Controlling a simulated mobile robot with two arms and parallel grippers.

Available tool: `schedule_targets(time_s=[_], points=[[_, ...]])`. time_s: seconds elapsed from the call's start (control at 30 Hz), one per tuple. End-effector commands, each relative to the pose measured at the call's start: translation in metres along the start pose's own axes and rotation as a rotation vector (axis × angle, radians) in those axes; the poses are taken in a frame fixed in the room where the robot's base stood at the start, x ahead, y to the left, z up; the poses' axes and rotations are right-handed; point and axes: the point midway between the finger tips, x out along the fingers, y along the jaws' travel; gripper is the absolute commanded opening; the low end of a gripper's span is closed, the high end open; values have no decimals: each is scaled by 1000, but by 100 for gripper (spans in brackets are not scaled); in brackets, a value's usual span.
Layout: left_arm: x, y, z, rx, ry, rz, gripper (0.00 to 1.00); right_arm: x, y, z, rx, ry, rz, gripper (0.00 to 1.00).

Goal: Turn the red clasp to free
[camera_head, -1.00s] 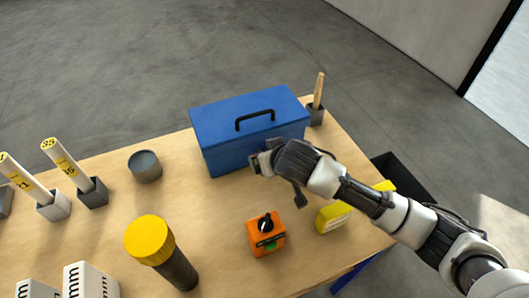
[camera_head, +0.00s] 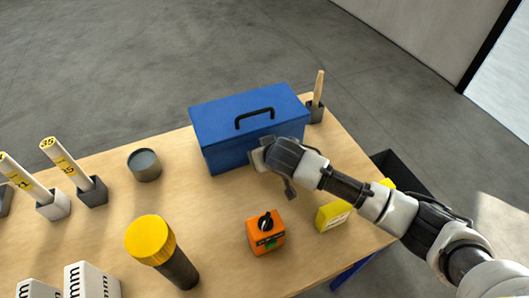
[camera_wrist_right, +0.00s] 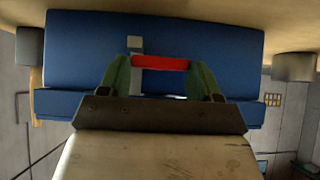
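The blue toolbox (camera_head: 225,158) stands closed at the back of the table with its black handle on the lid. The red clasp (camera_wrist_right: 160,63) shows in the right wrist view as a level bar on the box's blue front, with a grey strip (camera_wrist_right: 135,47) by its left end. My right gripper (camera_wrist_right: 160,72) is open, its green fingers spread, one at each end of the clasp. I cannot tell whether they touch it. In the head view my right gripper (camera_head: 259,157) is close to the box front and hides the clasp. My left gripper is not in view.
An orange device with a black knob (camera_head: 266,233) and a yellow box (camera_head: 333,216) lie below my right arm. A yellow-capped cylinder (camera_head: 152,240), a grey cup (camera_head: 145,166) and marked sticks in holders (camera_head: 70,170) stand left. A holder (camera_head: 315,113) stands right of the toolbox.

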Motion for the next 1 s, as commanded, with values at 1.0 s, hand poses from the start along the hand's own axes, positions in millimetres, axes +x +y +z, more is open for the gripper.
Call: schedule_targets(time_s=[1.0], points=[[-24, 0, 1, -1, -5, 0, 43, 2, -10, 2, -339, -3, 342, 40]])
